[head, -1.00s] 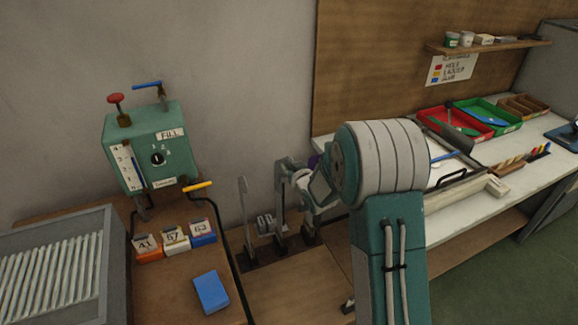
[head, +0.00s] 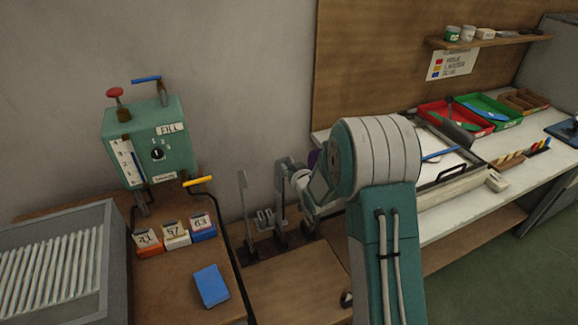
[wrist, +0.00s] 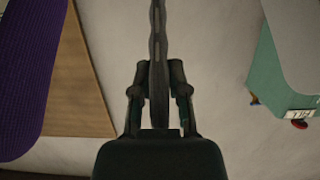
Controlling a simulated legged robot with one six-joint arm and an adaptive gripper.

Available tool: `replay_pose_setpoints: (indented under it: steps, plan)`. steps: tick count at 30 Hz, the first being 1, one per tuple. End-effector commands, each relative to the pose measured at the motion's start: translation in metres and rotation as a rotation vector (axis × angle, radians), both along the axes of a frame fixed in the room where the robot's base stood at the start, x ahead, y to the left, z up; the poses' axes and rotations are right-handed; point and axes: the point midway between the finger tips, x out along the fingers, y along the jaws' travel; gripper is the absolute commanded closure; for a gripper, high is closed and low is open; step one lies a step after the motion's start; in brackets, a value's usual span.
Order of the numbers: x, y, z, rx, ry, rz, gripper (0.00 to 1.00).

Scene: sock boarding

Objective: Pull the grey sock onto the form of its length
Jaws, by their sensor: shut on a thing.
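In the wrist view my gripper (wrist: 158,85) is shut on a narrow dark grey thing (wrist: 157,40), seen edge-on, which looks like the grey sock; it runs up out of the picture. Whether a form is inside it, I cannot tell. In the head view my gripper (head: 290,173) is small and partly hidden, at the upright grey forms (head: 243,205) in the middle.
A green fill machine (head: 155,145) with levers stands left of the forms, above numbered blocks (head: 175,238) and a blue block (head: 211,286). A ribbed grey rack (head: 60,265) is at far left. Right of my arm, a white bench (head: 480,190) holds red and green trays (head: 490,112).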

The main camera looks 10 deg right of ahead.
Motion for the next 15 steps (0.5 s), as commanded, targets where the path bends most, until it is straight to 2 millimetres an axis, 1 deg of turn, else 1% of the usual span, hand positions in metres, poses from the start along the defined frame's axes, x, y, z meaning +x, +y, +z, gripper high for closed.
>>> replay_pose_setpoints:
  steps: [3,4,5,6,7,15]
  plan:
    - [0.0001,0.0,-0.0025,0.0,-0.001,0.0,1.0]
    - [0.0,0.0,-0.0026,0.0,-0.001,0.0,0.75]
    - [0.0001,0.0,-0.0023,0.0,-0.001,0.0,0.61]
    - [0.0001,0.0,-0.0023,0.0,-0.001,0.0,0.44]
    - [0.0,0.0,-0.0023,0.0,-0.001,0.0,0.39]
    - [0.0,0.0,-0.0024,0.0,0.0,0.0,0.39]
